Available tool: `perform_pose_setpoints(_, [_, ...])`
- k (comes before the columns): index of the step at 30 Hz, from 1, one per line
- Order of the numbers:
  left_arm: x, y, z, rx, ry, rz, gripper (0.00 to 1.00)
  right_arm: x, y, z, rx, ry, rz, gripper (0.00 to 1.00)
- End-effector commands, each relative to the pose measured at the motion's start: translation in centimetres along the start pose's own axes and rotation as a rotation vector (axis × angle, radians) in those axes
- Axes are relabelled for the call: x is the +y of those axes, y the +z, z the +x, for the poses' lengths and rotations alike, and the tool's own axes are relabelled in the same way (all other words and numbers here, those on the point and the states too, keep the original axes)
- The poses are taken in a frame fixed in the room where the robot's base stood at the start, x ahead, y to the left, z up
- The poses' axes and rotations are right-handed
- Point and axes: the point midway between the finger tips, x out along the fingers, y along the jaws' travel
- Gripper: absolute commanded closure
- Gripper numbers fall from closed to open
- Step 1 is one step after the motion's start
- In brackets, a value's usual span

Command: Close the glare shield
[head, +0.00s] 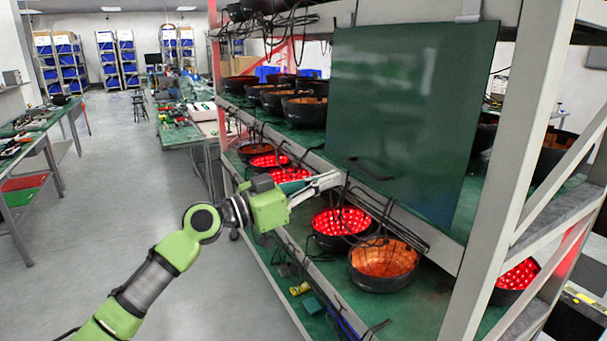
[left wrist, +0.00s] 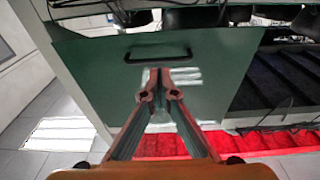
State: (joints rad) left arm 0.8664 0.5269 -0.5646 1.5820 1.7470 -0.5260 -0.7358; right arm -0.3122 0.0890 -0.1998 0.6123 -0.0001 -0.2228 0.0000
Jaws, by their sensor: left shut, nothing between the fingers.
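The glare shield (head: 410,105) is a dark green flat panel on the rack's upper part, in front of the shelf's right section. Its dark bar handle (head: 372,168) is near the lower left edge. In the left wrist view the panel (left wrist: 215,85) fills the middle, with the handle (left wrist: 158,54) beyond the fingertips. My left gripper (head: 335,180) is shut and empty, just left of and slightly below the handle in the head view. It also shows in the left wrist view (left wrist: 160,92). I see no contact clearly. My right gripper is out of view.
The rack's shelves hold several dark bowl-shaped lamps, some lit red (head: 340,222), one orange (head: 384,260). Black cables hang along the shelf edge near my left gripper. A pale rack post (head: 505,180) stands right of the panel. The grey floor (head: 130,190) at left is free.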

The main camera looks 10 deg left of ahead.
Motion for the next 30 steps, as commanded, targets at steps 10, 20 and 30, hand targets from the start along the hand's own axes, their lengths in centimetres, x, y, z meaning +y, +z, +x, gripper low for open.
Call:
perform_pose_setpoints(10, [0.0, -0.2, 4.6, -0.001, 0.0, 0.0, 1.0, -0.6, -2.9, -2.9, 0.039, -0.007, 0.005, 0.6])
perform_pose_setpoints(20, [0.0, 0.1, 5.0, 0.0, 0.0, 0.001, 1.0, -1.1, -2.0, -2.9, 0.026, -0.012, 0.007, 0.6])
perform_pose_setpoints(30, [-0.1, 0.9, 5.6, 0.025, -0.001, 0.002, 1.0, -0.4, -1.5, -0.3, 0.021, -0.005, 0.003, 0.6])
